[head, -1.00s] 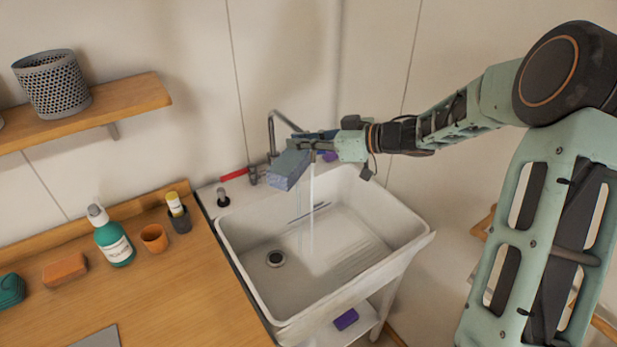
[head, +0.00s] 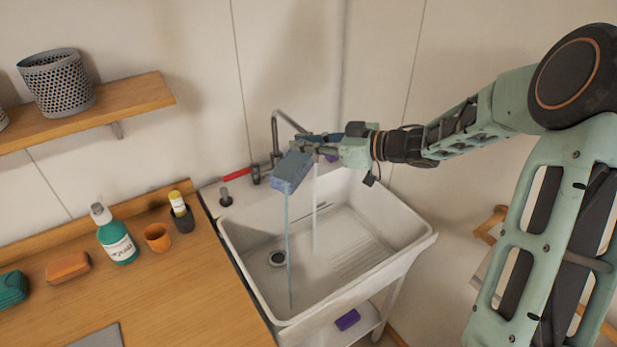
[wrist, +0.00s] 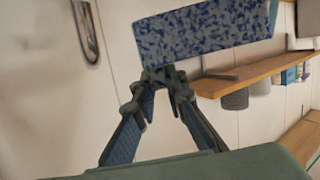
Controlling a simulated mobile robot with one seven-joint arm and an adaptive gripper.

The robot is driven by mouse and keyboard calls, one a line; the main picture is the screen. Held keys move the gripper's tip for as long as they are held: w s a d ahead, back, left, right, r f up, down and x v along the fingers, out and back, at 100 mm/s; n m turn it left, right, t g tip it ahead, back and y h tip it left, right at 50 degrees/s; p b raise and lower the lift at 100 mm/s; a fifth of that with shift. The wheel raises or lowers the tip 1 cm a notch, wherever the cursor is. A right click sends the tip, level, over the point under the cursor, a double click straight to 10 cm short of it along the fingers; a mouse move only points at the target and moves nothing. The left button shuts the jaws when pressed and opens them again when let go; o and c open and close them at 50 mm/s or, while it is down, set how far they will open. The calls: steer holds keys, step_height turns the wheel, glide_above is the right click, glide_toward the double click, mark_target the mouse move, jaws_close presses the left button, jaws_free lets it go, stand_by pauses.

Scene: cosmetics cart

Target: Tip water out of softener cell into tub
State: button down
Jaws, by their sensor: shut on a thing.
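The softener cell (head: 292,172) is a blue-grey box with a speckled face, held tilted above the white tub (head: 425,243). My gripper (head: 318,145) is shut on its end near the tap. In the wrist view the fingers (wrist: 160,78) meet at the lower edge of the speckled cell (wrist: 205,30). A thin bluish stream (head: 288,245) falls from the cell's low end into the tub, near the drain (head: 278,258). A second, paler stream (head: 315,220) falls beside it from around the tap and gripper. The inside of the cell is hidden.
A grey tap (head: 274,135) with a red handle (head: 236,173) stands behind the tub. The wooden counter (head: 190,290) at left holds a green bottle (head: 116,238), an orange cup (head: 157,238) and soap-like blocks. A shelf (head: 130,105) juts from the wall.

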mark_target(305, 174)
steer(key=shift+s+d+r+n+t+y, duration=0.15)
steer(key=shift+s+n+t+y, duration=0.35)
steer(key=shift+s+n, duration=0.45)
steer(key=shift+s+r+n+t+y, duration=0.15)
steer(key=shift+s+n+t+y, duration=0.35)
steer(key=shift+s+n, duration=0.45)
stand_by(1.7)
steer(key=shift+s+d+n+y+b, duration=0.1)
steer(key=shift+s+n+y+b, duration=0.35)
steer(key=shift+s+b, duration=0.95)
steer(key=shift+w+r+n+t+y+b, duration=0.15)
steer(key=shift+n+t+y+b, duration=0.45)
steer(key=shift+b, duration=1.15)
steer(key=shift+f+n+g+b, duration=0.2)
steer(key=shift+n+g+b, duration=0.15)
steer(key=shift+b, duration=0.25)
steer(key=shift+r+n+y+b, duration=0.3)
steer(key=shift+n+b, duration=0.4)
steer(key=shift+b, duration=0.35)
steer(key=shift+f+n+y+b, duration=0.2)
steer(key=shift+n+y+b, duration=0.25)
steer(key=shift+b, duration=0.6)
